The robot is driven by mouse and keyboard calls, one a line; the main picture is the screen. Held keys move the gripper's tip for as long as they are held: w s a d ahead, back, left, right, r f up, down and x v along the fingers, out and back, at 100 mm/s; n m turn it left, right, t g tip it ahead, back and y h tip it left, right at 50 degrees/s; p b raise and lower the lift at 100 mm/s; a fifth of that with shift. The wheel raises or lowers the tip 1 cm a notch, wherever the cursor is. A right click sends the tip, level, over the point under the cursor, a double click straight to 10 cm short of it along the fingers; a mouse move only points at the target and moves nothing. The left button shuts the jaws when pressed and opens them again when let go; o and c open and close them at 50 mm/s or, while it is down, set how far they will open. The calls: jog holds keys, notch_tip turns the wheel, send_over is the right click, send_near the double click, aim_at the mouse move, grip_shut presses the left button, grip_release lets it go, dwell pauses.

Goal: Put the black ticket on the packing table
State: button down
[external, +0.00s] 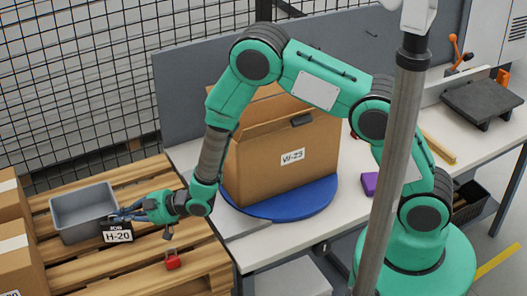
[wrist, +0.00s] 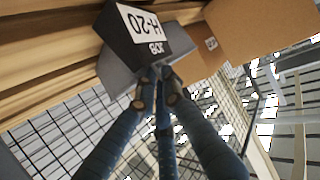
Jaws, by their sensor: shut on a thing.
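The black ticket (external: 117,233) carries a white label reading "JOB H-20". My gripper (external: 122,216) is shut on its edge and holds it over the wooden pallet, in front of the grey bin. In the wrist view the blue fingers (wrist: 157,78) meet at the edge of the ticket (wrist: 118,37), whose label shows upside down. The white table (external: 262,256), which looks like the packing table, is to the right of my gripper. A cardboard box (external: 265,165) marked "W-25" stands on its blue turntable (external: 285,209).
A grey bin (external: 83,231) sits on the wooden pallet (external: 135,187). A small red object (external: 172,261) is below my wrist. Cardboard boxes (external: 14,245) are at the left edge. A grey post stands in front.

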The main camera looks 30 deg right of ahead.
jog(key=shift+r, duration=1.4)
jog(key=s+d+r, duration=0.1)
jog(key=s+d, duration=1)
jog(key=shift+d+r+b, duration=0.25)
jog(key=shift+b, duration=0.05)
jog(key=shift+r, duration=0.1)
jog(key=w+d+r+m+t+b, duration=0.1)
jog(key=w+r+b, duration=0.1)
jog(key=r, duration=0.7)
jog(key=w+d+r+m+h+b, duration=0.1)
jog(key=d+r+b, duration=0.1)
jog(key=r, duration=0.7)
jog(key=w+d+r+m+t+h+b, duration=0.1)
jog(key=w+r+b, duration=0.1)
jog(key=r, duration=0.7)
jog(key=shift+w+d+r+t+b, duration=0.3)
jog(key=shift+w+r+b, duration=0.1)
jog(key=shift+b, duration=0.15)
